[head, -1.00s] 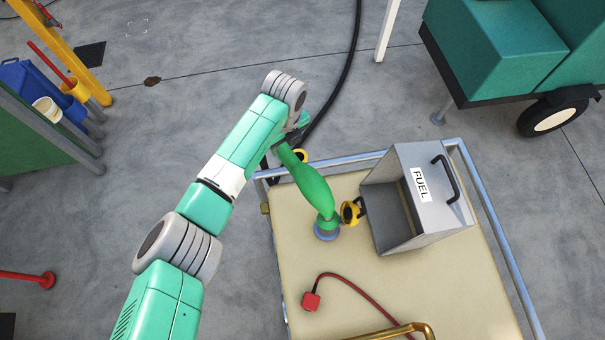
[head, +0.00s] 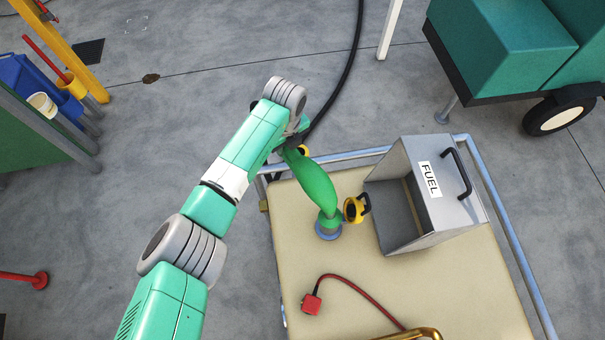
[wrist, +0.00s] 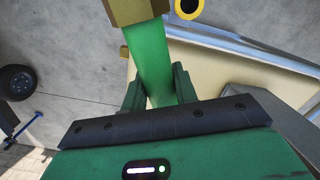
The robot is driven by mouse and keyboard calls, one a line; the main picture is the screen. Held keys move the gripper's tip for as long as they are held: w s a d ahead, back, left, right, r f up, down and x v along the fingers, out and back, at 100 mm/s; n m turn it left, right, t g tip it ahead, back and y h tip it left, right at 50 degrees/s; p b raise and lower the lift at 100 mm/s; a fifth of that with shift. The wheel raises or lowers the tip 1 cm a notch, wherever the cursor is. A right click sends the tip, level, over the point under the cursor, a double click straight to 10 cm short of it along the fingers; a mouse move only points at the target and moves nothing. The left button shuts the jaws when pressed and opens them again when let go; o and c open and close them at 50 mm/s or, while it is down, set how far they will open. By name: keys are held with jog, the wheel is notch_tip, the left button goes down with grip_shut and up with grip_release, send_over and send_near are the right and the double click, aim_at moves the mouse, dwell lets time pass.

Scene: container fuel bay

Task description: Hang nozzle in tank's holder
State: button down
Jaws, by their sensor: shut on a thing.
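My gripper shows in the wrist view (wrist: 158,76), with a dark green finger on either side of a bright green nozzle (wrist: 151,48), shut on it. In the head view my arm partly covers the gripper. A bulging bright green body, which looks like the nozzle (head: 316,184), slants down from there to a blue-grey collar over the tabletop; I cannot tell whether it touches. A yellow ring with a black part, perhaps the holder (head: 355,208), sits beside the grey FUEL tank (head: 448,218), apart from the nozzle. Another yellow ring (wrist: 188,8) shows at the wrist view's top.
The cream tabletop (head: 350,275) has a metal rail (head: 512,248) along its edges. A red plug (head: 312,304) with a red cable lies at the front. A black hose (head: 347,75) runs over the floor towards my gripper. A teal trailer (head: 500,50) stands at the back right.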

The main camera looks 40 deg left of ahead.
notch_tip(320, 180, up, 12)
jog(key=p, duration=1)
jog(key=shift+f, duration=0.25)
